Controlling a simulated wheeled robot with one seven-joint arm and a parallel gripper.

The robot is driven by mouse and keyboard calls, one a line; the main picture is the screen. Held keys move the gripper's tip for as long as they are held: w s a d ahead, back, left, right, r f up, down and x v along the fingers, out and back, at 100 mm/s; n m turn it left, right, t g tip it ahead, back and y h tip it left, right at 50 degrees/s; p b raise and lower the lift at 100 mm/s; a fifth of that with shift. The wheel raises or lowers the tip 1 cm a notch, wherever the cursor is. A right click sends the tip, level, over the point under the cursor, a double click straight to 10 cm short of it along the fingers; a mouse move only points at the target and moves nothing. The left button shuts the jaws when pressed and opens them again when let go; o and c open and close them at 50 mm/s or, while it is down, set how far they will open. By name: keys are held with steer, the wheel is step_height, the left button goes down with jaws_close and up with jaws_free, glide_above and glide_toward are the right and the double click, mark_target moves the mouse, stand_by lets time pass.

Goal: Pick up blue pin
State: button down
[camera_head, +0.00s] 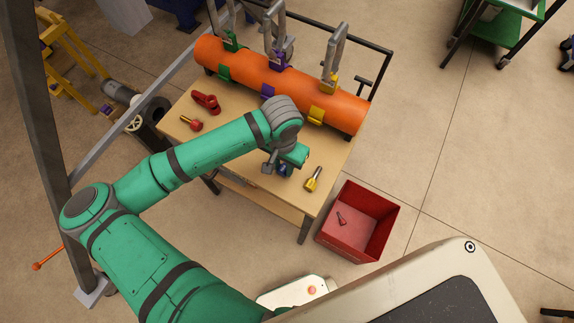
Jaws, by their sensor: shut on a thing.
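My green arm reaches over the wooden table from the lower left. My gripper (276,169) points down near the front edge of the table and is shut on the blue pin (284,171). Only a small dark blue part of the pin shows beside the fingers; the rest is hidden by the gripper. I cannot tell whether the pin touches the tabletop.
A yellow pin (313,179) lies right of my gripper. A red pin (190,122) and red clamp (206,102) lie at the table's left. An orange pipe (345,110) with several clamps spans the back. A red bin (384,236) holding a small reddish piece (341,218) stands right.

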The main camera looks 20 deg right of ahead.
mark_target(283, 167)
steer(key=shift+r, duration=0.25)
steer(key=shift+d+r, duration=0.1)
steer(key=shift+r, duration=0.4)
steer(key=shift+w+r, duration=0.1)
steer(key=shift+r, duration=2.65)
